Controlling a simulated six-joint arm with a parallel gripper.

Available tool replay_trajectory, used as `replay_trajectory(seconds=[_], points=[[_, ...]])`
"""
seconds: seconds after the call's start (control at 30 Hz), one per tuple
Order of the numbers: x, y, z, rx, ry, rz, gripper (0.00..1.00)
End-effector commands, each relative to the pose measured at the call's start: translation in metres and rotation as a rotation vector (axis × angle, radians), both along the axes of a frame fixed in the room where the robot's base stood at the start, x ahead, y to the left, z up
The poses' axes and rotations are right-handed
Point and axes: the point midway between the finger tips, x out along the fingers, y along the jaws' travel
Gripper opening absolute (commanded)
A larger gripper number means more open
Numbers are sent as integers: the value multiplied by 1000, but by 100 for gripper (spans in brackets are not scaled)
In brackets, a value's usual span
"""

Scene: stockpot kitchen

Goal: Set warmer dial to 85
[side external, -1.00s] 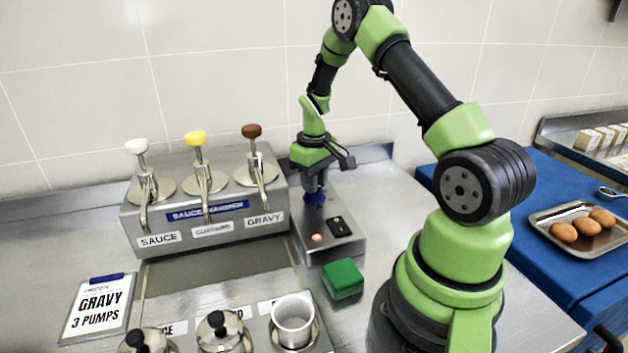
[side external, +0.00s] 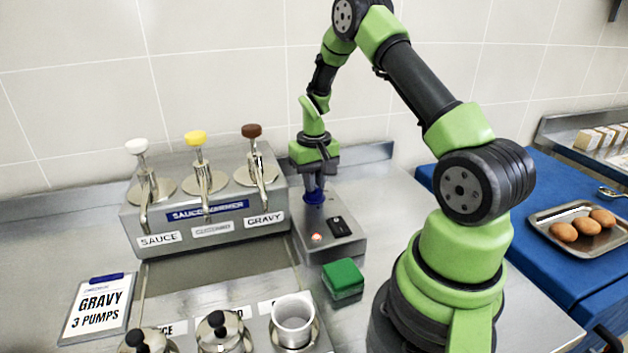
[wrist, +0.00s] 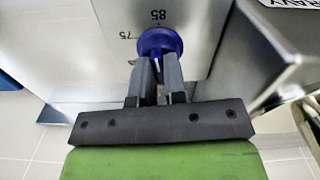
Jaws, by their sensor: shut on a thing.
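The warmer dial (wrist: 160,42) is a blue round knob on the top face of a steel control box (side external: 345,246). In the wrist view the printed marks 85 and 75 show beside it, upside down. The 85 lies just beyond the knob and the 75 off to its left. My gripper (wrist: 158,92) points down at the dial, its two dark fingers shut on it. In the side view my gripper (side external: 314,190) stands over the blue dial at the back of the box. The dial's pointer is hidden, so its setting cannot be read.
The sauce warmer (side external: 205,235) with white, yellow and brown pumps stands left of the box. A black switch and lit orange lamp (side external: 316,237) are on the box front. A green block (side external: 343,278) and white cup (side external: 293,318) stand nearer. A GRAVY 3 PUMPS card (side external: 98,305) lies left.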

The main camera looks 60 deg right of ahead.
Motion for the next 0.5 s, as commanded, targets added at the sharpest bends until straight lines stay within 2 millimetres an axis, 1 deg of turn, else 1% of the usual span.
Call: replay_trajectory(seconds=[0.2,0.5], points=[[0,0,1,1,1,-106,0],[0,0,1,1,0,-163,0]])
